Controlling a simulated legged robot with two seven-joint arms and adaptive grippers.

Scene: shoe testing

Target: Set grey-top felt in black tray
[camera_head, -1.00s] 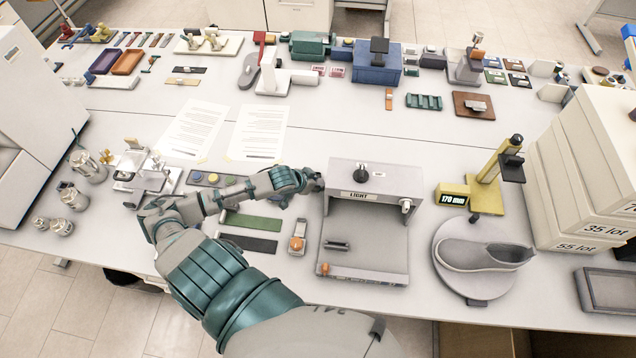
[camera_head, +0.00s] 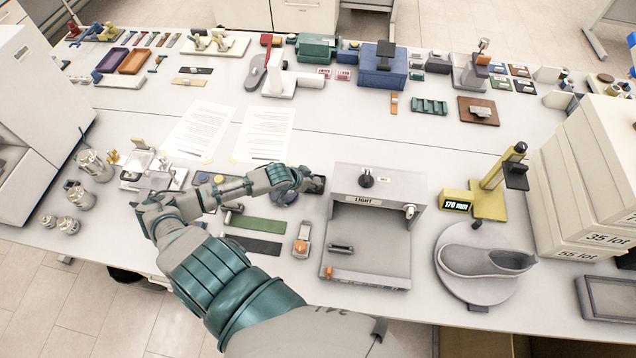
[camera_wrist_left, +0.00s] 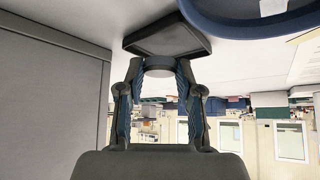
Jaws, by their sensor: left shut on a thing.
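My left gripper (camera_head: 306,181) reaches right across the table, just left of the grey LIGHT box. In the left wrist view, its two fingers (camera_wrist_left: 160,70) are shut on a small round piece with a grey top (camera_wrist_left: 160,62), which looks like the grey-top felt. A small dark square tray (camera_wrist_left: 168,38) lies directly beyond the fingertips; it also shows in the head view (camera_head: 318,185), partly hidden by the gripper. I cannot tell whether the felt touches the tray. The felt is hidden in the head view. My right gripper is not in view.
The LIGHT box (camera_head: 372,199) stands close to the right of the gripper. A blue round dish (camera_wrist_left: 255,14) lies near the tray. Green (camera_head: 257,224) and black strips lie nearer. A shoe (camera_head: 484,259) rests on a round stand at right. Papers (camera_head: 265,134) lie behind.

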